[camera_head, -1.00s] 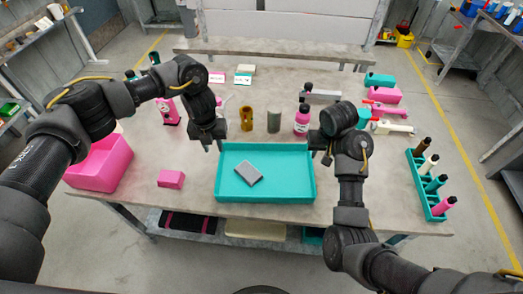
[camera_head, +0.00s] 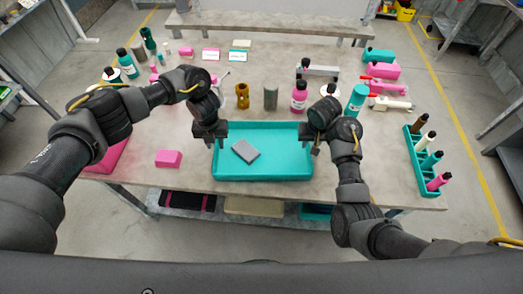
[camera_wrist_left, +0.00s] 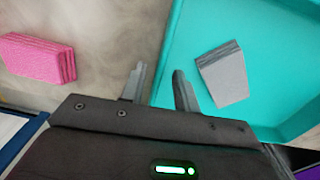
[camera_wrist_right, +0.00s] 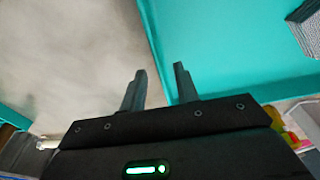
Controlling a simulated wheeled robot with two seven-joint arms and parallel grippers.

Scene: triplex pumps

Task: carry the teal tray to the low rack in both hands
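The teal tray (camera_head: 285,160) lies on the grey table with a grey block (camera_head: 245,151) inside it. My left gripper (camera_head: 212,141) is at the tray's left wall. In the left wrist view its fingers (camera_wrist_left: 159,88) are apart, with the wall's edge (camera_wrist_left: 171,40) seen between them. My right gripper (camera_head: 315,147) is at the right wall. In the right wrist view its fingers (camera_wrist_right: 160,85) are apart, with the wall's edge (camera_wrist_right: 150,35) between them. I cannot tell whether any finger touches the wall. I cannot make out which structure is the low rack.
A pink block (camera_head: 168,158) lies left of the tray. A pink bin (camera_head: 108,158) is mostly hidden behind my left arm. Bottles and cylinders (camera_head: 270,97) stand behind the tray. A teal bottle rack (camera_head: 418,160) is at right. A low grey bench (camera_head: 265,30) stands beyond the table.

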